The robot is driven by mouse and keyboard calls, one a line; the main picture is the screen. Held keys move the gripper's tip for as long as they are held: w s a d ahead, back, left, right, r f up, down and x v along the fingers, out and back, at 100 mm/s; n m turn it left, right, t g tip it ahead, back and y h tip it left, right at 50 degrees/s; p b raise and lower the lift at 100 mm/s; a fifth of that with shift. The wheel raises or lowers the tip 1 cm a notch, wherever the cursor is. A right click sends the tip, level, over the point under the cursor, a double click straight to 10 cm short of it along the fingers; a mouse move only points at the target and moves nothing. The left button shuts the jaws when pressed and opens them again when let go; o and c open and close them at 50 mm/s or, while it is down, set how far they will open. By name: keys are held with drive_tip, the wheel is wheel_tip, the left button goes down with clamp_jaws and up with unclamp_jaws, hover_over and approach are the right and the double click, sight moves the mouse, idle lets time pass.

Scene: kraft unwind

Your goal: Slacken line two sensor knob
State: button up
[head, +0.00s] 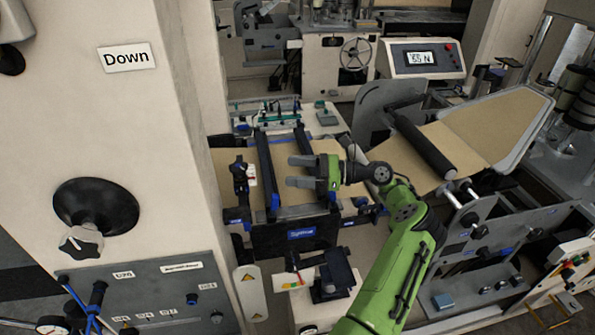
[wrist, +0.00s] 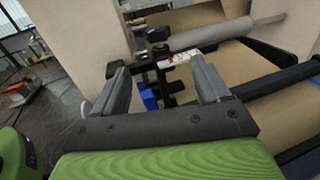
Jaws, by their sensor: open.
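A small black sensor bracket with knobs (head: 239,178) stands at the left end of the web frame in the head view, beside a white and red label (head: 251,174). In the wrist view its black top knob (wrist: 157,34) and the label (wrist: 180,58) show beyond my fingers. I cannot read which line the label names. My gripper (head: 290,171) is open and empty, to the right of the bracket and apart from it, with its fingers pointing left. In the wrist view the bracket lies roughly between the two fingertips (wrist: 160,70), further off.
Dark crossbars (head: 268,168) span the brown kraft web near my gripper. A pale machine column (head: 150,130) with a large black knob (head: 96,205) stands close on the left. A display reading 55 N (head: 422,58) and a roller (head: 424,145) are on the right.

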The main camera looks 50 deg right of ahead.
drive_tip(key=shift+o, duration=0.3)
drive_tip(key=shift+r, duration=0.1)
wheel_tip(320, 180, up, 6)
drive_tip(key=m+t+h+b, duration=0.2)
drive_tip(key=m+t+h, duration=0.3)
drive_tip(key=m+t, duration=0.1)
drive_tip(key=m+g+h+b, duration=0.1)
drive_tip(key=m+g+h, duration=0.1)
drive_tip(key=h, duration=0.4)
approach(233, 164)
drive_tip(key=w, duration=1)
drive_tip(key=shift+d+f+p, duration=0.2)
drive_tip(key=shift+d+p, duration=0.1)
drive_tip(key=shift+p, duration=0.05)
drive_tip(key=shift+s, duration=0.1)
drive_tip(key=c, duration=1)
